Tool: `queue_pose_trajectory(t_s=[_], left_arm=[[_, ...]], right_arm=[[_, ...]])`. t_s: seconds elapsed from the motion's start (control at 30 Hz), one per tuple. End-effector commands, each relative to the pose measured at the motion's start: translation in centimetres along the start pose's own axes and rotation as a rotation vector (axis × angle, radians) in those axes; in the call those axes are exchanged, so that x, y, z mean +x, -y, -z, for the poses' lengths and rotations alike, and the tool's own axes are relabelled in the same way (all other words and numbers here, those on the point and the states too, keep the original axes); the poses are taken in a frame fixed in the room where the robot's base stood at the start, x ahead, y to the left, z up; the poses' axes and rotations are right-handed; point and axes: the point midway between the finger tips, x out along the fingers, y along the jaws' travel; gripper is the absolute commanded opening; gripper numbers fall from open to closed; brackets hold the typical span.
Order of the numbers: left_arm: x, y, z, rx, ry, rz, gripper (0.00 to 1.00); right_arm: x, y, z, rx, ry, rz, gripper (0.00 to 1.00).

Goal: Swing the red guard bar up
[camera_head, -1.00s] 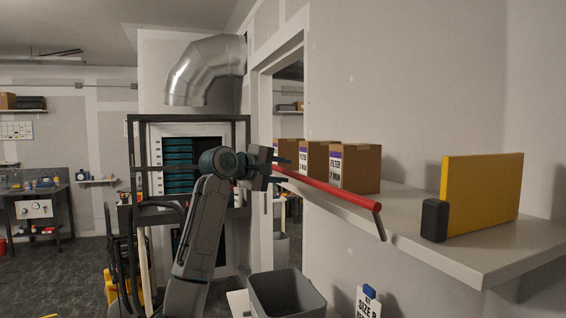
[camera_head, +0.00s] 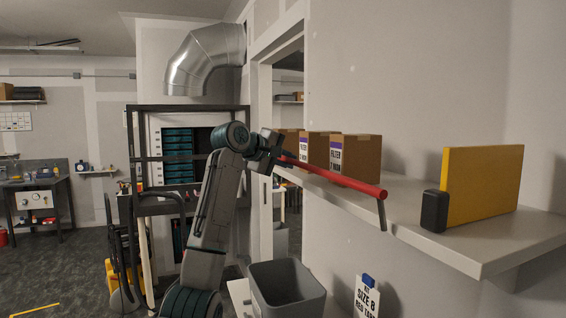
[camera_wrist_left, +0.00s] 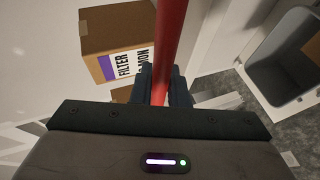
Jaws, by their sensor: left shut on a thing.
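The red guard bar (camera_head: 335,176) runs along the front of the grey shelf, in front of the filter boxes. Its near end, with a dark bracket (camera_head: 382,212) hanging below, is at the right. My left gripper (camera_head: 283,158) is shut on the bar near its far left end. In the left wrist view the red bar (camera_wrist_left: 169,45) passes between the two dark fingers (camera_wrist_left: 163,88) of the gripper. The far end of the bar is hidden by the gripper. My right gripper is not in view.
Several cardboard filter boxes (camera_head: 355,158) stand on the shelf (camera_head: 440,225) just behind the bar. A yellow panel (camera_head: 482,185) with a black block (camera_head: 434,210) stands at the shelf's right. A grey bin (camera_head: 288,290) is below. The space above the bar is clear.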

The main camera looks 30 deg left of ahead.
Motion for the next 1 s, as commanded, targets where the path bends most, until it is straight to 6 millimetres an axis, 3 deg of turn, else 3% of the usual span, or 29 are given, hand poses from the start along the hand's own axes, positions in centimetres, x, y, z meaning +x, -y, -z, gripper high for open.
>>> queue_pose_trajectory(t_s=[0.23, 0.6, 0.63, 0.73, 1.0], left_arm=[[0.87, -0.87, -0.42, 0.074, -0.001, 0.175, 0.00], [0.95, -0.87, -0.47, 0.086, -0.001, 0.200, 0.00], [0.95, -0.87, -0.46, 0.086, -0.001, 0.200, 0.18], [0.96, -0.84, -0.46, 0.086, -0.001, 0.200, 0.36], [0.94, -0.75, -0.46, 0.085, -0.001, 0.201, 0.36]], right_arm=[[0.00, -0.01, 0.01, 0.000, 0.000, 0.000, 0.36], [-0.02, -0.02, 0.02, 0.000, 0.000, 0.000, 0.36], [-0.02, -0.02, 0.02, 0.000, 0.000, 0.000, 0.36], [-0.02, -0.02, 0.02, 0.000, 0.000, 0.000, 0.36], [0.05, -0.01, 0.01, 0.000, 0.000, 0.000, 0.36]])
